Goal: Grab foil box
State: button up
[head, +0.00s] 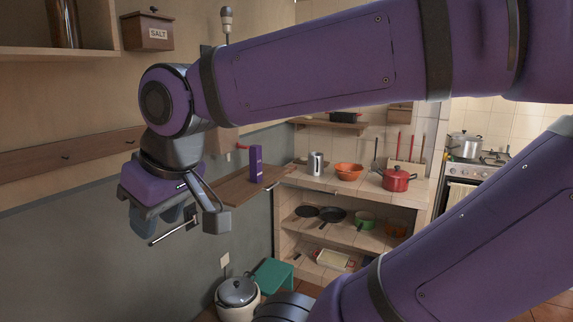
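A tall, narrow purple box (256,163) with light lettering stands upright on the wooden fold-out shelf by the wall. It is the only thing in view that looks like the foil box; its lettering is too small to read. My gripper (204,220) hangs in front of the grey wall, left of and lower than the box, apart from it in the picture.
The wooden shelf (225,190) is mostly bare around the box. On the tiled counter to the right stand a metal canister (316,163), an orange bowl (348,171) and a red pot (396,179). A lidded pot (237,293) and green stool (272,274) are below.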

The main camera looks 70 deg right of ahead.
aim_at(255, 160)
jog(key=k+l+z, duration=0.1)
jog(key=z, duration=1.5)
jog(key=i+l+u, duration=0.3)
jog(key=i+l, duration=0.2)
jog(key=i+l+u, duration=0.3)
jog(key=i+l, duration=0.15)
jog(key=l, duration=0.25)
jog(key=i+l+u, duration=0.2)
jog(key=l, duration=0.15)
jog(key=i+l+u, duration=0.15)
jog(key=l, duration=0.2)
jog(key=i+l+u, duration=0.15)
jog(key=l, duration=0.25)
